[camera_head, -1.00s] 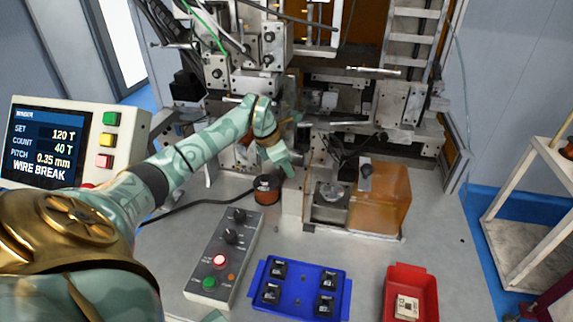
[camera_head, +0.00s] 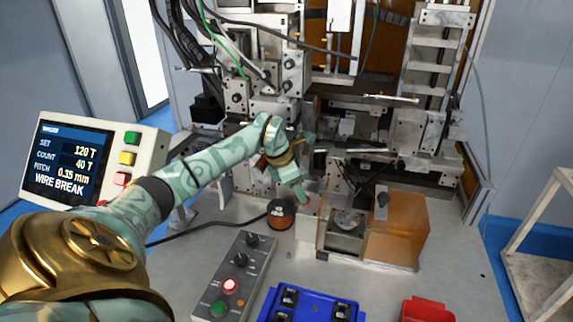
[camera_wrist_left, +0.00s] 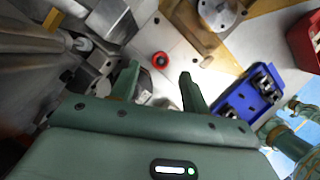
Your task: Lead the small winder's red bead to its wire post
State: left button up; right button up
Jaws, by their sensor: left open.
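A small red ring-shaped bead (camera_wrist_left: 160,58) shows in the left wrist view on a pale surface, just beyond my fingertips and in line with the gap between them. In the head view a small reddish spot beside the fingertips may be this bead. My left gripper (camera_head: 299,197) is open and points down in front of the winder, next to a copper wire spool. In the left wrist view its two fingers (camera_wrist_left: 159,72) stand apart with the bead not between them. The small winder (camera_head: 345,235) stands right of the gripper. I cannot make out the wire post.
The wire spool (camera_head: 281,215) stands left of the fingers. An orange clear cover (camera_head: 405,232) is on the right. A control box (camera_head: 233,280), blue tray (camera_head: 335,301) and red bin (camera_head: 427,310) lie in front. The display (camera_head: 72,160) reads WIRE BREAK.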

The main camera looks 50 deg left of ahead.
pick_arm(q)
jog(key=v, duration=1.3)
jog(key=shift+r, duration=0.25)
jog(key=shift+s+a, duration=0.1)
